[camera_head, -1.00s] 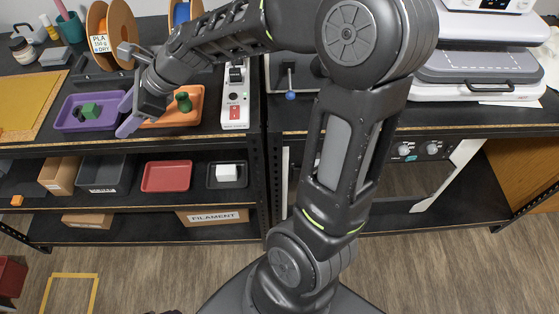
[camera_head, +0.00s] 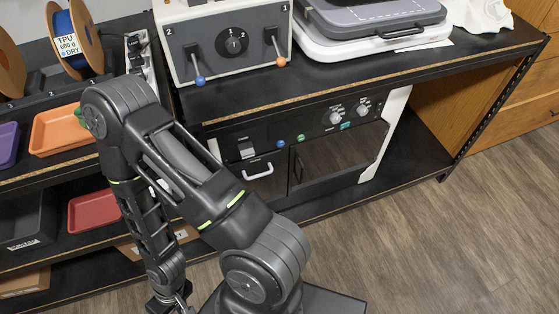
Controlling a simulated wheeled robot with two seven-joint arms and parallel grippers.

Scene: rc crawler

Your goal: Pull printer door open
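The printer (camera_head: 300,150) stands on the lower shelf of the right bench. Its front has a dark glass-like door panel (camera_head: 342,153) that looks closed, and a white handle (camera_head: 258,173) on a narrower panel at the left. My dark arm bends at the left of the picture, and its forearm hangs toward the bottom edge. Its gripper (camera_head: 172,303), which I take as the left, is small and cut off by the bottom edge, well away from the printer. Its fingers cannot be made out. My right gripper is not in view.
An orange tray (camera_head: 55,140) and filament spools (camera_head: 75,40) are at the left. The wooden floor (camera_head: 440,245) in front is clear.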

